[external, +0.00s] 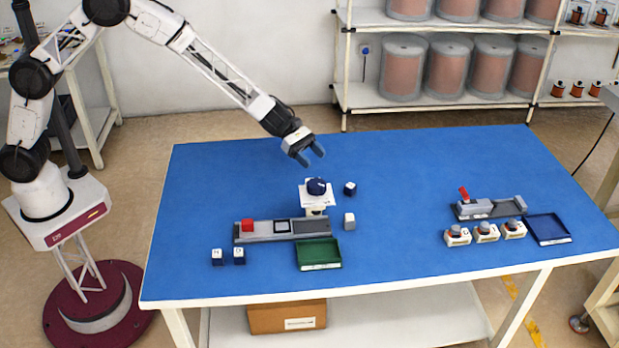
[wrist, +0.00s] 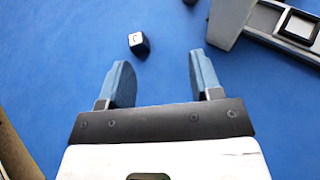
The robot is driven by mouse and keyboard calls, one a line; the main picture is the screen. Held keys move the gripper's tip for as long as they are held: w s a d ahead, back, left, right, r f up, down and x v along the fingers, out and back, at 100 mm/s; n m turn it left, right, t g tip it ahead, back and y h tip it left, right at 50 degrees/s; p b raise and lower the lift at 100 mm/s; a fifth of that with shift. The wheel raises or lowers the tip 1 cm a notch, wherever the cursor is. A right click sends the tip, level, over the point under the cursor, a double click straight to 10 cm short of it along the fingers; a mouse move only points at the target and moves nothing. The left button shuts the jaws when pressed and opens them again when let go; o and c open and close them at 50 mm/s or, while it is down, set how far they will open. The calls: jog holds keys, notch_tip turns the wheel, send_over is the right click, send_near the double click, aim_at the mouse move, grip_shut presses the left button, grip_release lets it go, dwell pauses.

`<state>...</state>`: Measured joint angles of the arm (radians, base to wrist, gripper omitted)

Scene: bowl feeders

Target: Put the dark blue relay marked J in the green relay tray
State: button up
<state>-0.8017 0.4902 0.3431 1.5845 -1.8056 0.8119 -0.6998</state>
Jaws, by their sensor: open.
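A dark blue relay (external: 350,188) with a white top stands alone on the blue table, behind and right of a white stand. In the wrist view a dark relay (wrist: 138,43) with a white top lies beyond my fingertips; its one letter is too small to read surely. Two more dark blue relays, left (external: 217,257) and right (external: 239,257), stand near the front edge, letters unclear. The green relay tray (external: 320,267) is at the front middle and looks empty. My gripper (external: 312,153) is open and empty above the table, behind the lone relay; its fingers (wrist: 160,72) are apart.
A light grey block (external: 349,221) is near the tray. A blue tray (external: 548,229) is far right.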

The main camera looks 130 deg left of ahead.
jog(key=s+d+r+m+g+h, duration=0.2)
jog(key=s+d+r+m, duration=0.35)
jog(key=d, duration=0.85)
jog(key=s+d+r+m+g+h, duration=0.15)
jog(key=d+r+m, duration=0.6)
jog(key=d, duration=0.75)
jog(key=s+d+r+m+g+h, duration=0.1)
jog(key=s+d+r+m+g, duration=0.25)
jog(key=d+r, duration=0.8)
jog(key=s+d+m+g+y, duration=0.2)
jog(key=s+d+m, duration=0.4)
jog(key=s+d, duration=0.6)
jog(key=s+d+m+g+y, duration=0.1)
jog(key=s+d+m+g, duration=0.1)
jog(key=s+d+m, duration=0.9)
jog(key=s+f+y, duration=0.1)
jog(key=s+y, duration=0.1)
jog(key=s, duration=1.3)
jog(key=shift+a+m+y, duration=0.15)
jog(key=shift+m+y, duration=0.2)
jog(key=shift+m, duration=0.1)
jog(key=shift+s+f, duration=0.1)
